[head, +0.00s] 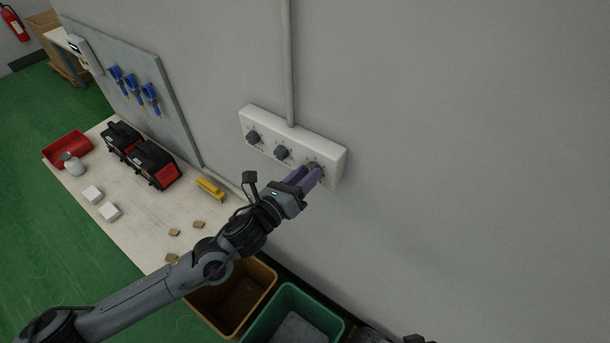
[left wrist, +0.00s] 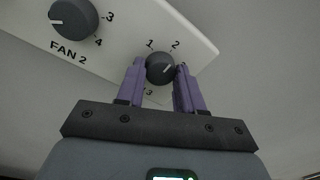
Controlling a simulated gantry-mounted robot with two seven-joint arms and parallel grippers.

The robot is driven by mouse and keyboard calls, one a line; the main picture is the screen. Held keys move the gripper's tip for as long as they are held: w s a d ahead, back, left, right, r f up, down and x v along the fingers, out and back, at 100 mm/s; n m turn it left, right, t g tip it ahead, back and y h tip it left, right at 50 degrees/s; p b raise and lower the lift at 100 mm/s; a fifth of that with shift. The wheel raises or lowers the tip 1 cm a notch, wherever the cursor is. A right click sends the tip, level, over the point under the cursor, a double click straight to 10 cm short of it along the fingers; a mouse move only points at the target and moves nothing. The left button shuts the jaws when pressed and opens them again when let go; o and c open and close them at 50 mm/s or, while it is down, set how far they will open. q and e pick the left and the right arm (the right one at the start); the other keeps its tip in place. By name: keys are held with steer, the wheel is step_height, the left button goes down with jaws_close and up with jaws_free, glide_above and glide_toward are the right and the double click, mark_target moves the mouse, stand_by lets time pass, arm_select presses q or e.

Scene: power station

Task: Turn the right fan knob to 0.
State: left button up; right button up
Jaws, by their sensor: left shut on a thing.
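A white panel (head: 262,118) on the grey wall carries three dark round knobs in a row. The right knob (head: 315,166) is at the panel's right end. My left gripper (head: 313,174) is shut on it, with purple fingers on both sides. In the left wrist view the right knob (left wrist: 160,67) sits between the fingertips. Its pale mark points up and to the right; the marks 1 and 2 show above it. The rest of its scale is partly hidden by the fingers.
The middle knob (head: 282,153) is close beside my gripper; its label FAN 2 shows in the left wrist view. The left knob (head: 253,137) is farther left. A workbench (head: 150,222) and brown (head: 262,278) and green (head: 337,326) bins are below. Wall right of the panel is clear.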

arm_select(q)
steer(key=shift+c, duration=0.6)
steer(key=shift+n, duration=0.3)
steer(key=shift+s+d+f+n+t+y+p, duration=0.2)
steer(key=shift+n+p, duration=0.25)
steer(key=shift+n, duration=3.6)
steer(key=shift+w+a+r+n+t+y+p, duration=0.15)
steer(key=shift+n+t+p, duration=0.2)
steer(key=shift+n, duration=3.75)
steer(key=shift+s+d+f+n+t+y+p, duration=0.15)
steer(key=shift+n+p, duration=0.35)
steer(key=shift+n, duration=3.55)
steer(key=shift+w+a+r, duration=0.1)
